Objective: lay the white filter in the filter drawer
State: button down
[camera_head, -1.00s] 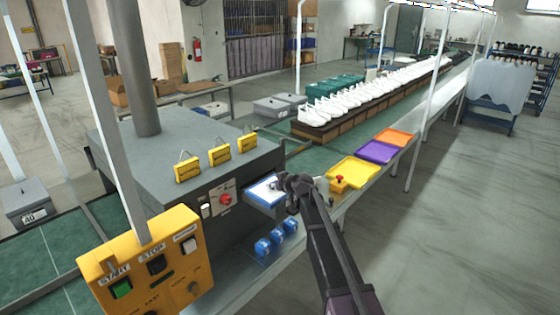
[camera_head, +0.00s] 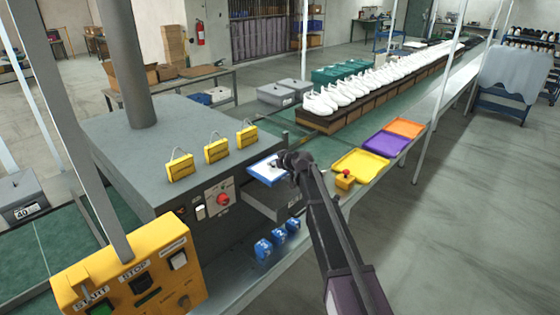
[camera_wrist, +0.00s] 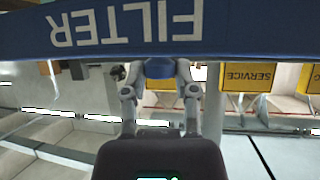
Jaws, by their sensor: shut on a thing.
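The white filter (camera_head: 262,171) is a flat white panel with a blue edge. My gripper (camera_head: 284,162) is shut on it at its right side and holds it in the air beside the grey machine. In the wrist view my gripper (camera_wrist: 160,78) closes on a blue tab below a wide blue band (camera_wrist: 235,28) lettered FILTER, upside down. The grey filter drawer (camera_head: 275,209) sticks out of the machine's front, lower than the filter. Its inside is hard to make out from here.
Several yellow tags (camera_head: 217,151) stand on the machine top (camera_head: 150,150). Blue numbered blocks (camera_head: 278,241) sit below the drawer. A yellow control box (camera_head: 130,270) stands front left.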

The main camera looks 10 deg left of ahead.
jog(key=shift+w+d, duration=0.15)
jog(key=shift+d, duration=0.15)
jog(key=shift+f, duration=0.15)
